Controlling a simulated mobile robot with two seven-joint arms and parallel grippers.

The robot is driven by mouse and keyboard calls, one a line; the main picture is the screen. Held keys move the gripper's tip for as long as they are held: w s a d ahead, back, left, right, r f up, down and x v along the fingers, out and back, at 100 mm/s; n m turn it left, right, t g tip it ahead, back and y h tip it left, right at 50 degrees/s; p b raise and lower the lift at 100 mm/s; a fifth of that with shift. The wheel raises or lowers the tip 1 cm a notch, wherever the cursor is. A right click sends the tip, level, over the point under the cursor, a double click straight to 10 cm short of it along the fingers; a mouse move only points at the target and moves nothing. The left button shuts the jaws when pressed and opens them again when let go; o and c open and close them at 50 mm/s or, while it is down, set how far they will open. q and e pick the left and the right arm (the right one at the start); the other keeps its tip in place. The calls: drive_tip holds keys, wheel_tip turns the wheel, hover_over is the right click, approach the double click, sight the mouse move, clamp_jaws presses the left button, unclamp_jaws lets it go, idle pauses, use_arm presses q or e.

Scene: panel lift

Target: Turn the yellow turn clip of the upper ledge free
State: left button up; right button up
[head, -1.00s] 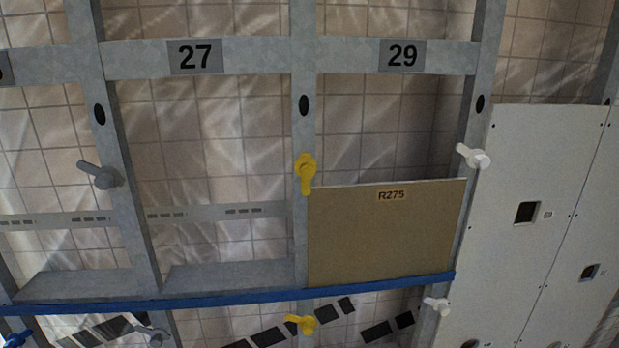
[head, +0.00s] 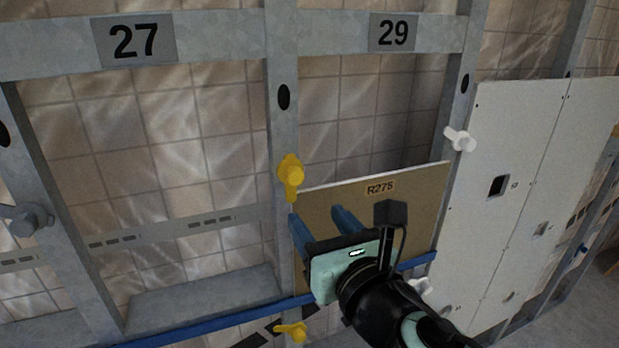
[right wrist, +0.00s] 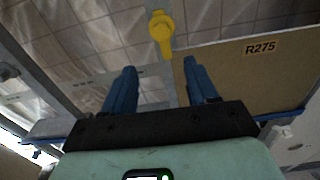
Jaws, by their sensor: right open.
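The upper yellow turn clip (head: 291,174) sits on the metal upright at the top left corner of the tan panel R275 (head: 425,203). Its wing points down, with the tip beside the panel's corner. In the right wrist view the clip (right wrist: 161,31) shows beyond and between my fingertips. My right gripper (head: 315,214) is open and empty, in front of the panel just below the clip, apart from it. In the right wrist view its blue fingers (right wrist: 159,65) are spread. A lower yellow clip (head: 290,331) is under the blue ledge (head: 190,332). My left gripper is out of view.
A white clip (head: 460,140) is on the upright at the panel's right. White panels (head: 535,190) stand further right. A grey clip (head: 27,217) is on the left upright. The bay under the sign 27 (head: 134,40) is open, with tiles behind.

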sight(296, 177)
drive_tip(key=x, duration=0.4)
drive_tip(key=r+p+x, duration=0.1)
drive_tip(key=x, duration=0.7)
drive_tip(key=shift+w+d+r, duration=0.1)
drive_tip(key=shift+w+r, duration=0.25)
drive_tip(key=shift+w, duration=0.05)
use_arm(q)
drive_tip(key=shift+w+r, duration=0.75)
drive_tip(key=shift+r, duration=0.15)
use_arm(e)
drive_tip(key=c, duration=1.1)
